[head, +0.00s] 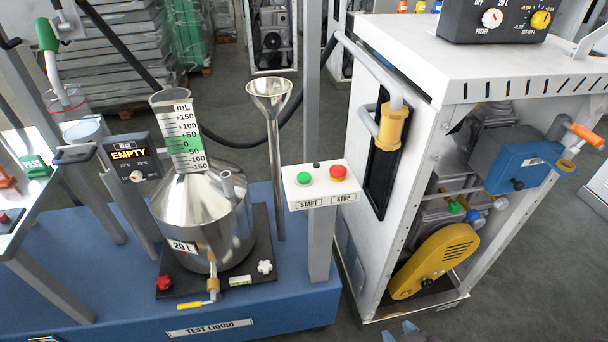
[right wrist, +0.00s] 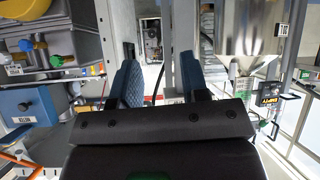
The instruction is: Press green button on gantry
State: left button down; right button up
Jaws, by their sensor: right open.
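The green button (head: 304,178) sits on the left of a white control box (head: 321,186), above a START label. A red button (head: 338,171) is to its right, above STOP. The box is on a grey gantry post (head: 319,240). My right gripper (head: 401,333) shows only its fingertips at the bottom edge of the head view, in front of, below and to the right of the box. In the right wrist view its two blue fingers (right wrist: 158,82) are apart with nothing between them. The green button cannot be made out there. My left gripper is not in view.
A steel 20 L can (head: 205,222) and a funnel (head: 270,95) stand left of the post on a blue base (head: 275,309). The white dispenser cabinet (head: 372,240) stands close on the right. Grey floor (head: 355,320) shows between base and cabinet.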

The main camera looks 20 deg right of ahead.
jog(key=shift+s+f, duration=0.1)
jog(key=shift+s, duration=0.1)
grip_shut()
jog(key=shift+w, duration=0.25)
dwell(0.6)
jog(key=shift+s, duration=0.15)
dwell(0.3)
